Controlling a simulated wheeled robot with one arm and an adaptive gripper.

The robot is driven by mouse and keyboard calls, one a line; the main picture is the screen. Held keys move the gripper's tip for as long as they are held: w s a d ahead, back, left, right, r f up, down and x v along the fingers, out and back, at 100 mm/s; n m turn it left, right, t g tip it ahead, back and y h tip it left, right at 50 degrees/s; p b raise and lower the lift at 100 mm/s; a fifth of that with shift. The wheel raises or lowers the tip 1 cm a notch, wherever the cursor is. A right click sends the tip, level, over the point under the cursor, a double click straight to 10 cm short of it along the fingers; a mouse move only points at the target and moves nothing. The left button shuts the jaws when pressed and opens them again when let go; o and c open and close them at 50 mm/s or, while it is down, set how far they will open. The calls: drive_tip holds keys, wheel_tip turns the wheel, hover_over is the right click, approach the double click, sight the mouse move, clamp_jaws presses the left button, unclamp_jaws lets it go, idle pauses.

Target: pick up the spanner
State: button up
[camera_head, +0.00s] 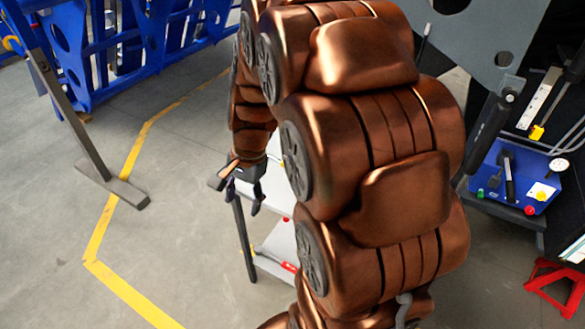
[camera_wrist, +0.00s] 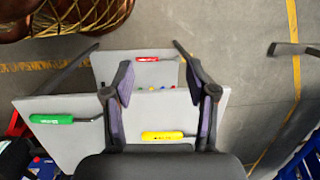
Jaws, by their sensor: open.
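I cannot make out a spanner for certain in either view. My gripper (camera_wrist: 156,75) is open and empty in the wrist view, with its two dark fingers spread above a light grey trolley (camera_wrist: 60,106). A yellow-handled tool (camera_wrist: 162,135) lies on the trolley, low between the fingers, and its metal end is partly hidden. A green-handled tool (camera_wrist: 52,119) lies to the left of the fingers. A red-handled tool (camera_wrist: 147,59) lies on a farther shelf. In the head view, my gripper (camera_head: 244,197) hangs over the trolley (camera_head: 280,245), which my arm largely hides.
Small coloured pieces (camera_wrist: 158,88) lie near the shelf edge. In the head view, a blue frame (camera_head: 105,45) stands at upper left, a dark post with a foot (camera_head: 125,190) at left, and a blue tool case (camera_head: 515,178) at right. The floor at lower left is clear.

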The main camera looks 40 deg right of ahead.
drive_tip(key=w+d+f+m+t, duration=0.1)
drive_tip(key=w+d+f+m, duration=0.1)
drive_tip(key=w+d+m, duration=0.3)
drive_tip(key=m+t+h, duration=0.1)
drive_tip(key=m+t, duration=0.2)
drive_tip(key=m, duration=1)
approach(284, 166)
drive_tip(key=s, duration=0.1)
drive_tip(key=s+d+f, duration=0.1)
drive_tip(key=s+d, duration=0.1)
drive_tip(key=s, duration=0.1)
drive_tip(key=shift+f+p, duration=0.35)
drive_tip(key=shift+p, duration=0.05)
drive_tip(key=shift+d+p+x, duration=0.15)
drive_tip(key=shift+p+x, duration=0.5)
drive_tip(key=shift+x, duration=1.3)
drive_tip(key=shift+d+p+x, duration=0.1)
drive_tip(key=shift+p+x, duration=0.5)
drive_tip(key=shift+x, duration=1.3)
drive_tip(key=shift+w, duration=0.15)
drive_tip(key=shift+c, duration=0.4)
clamp_jaws()
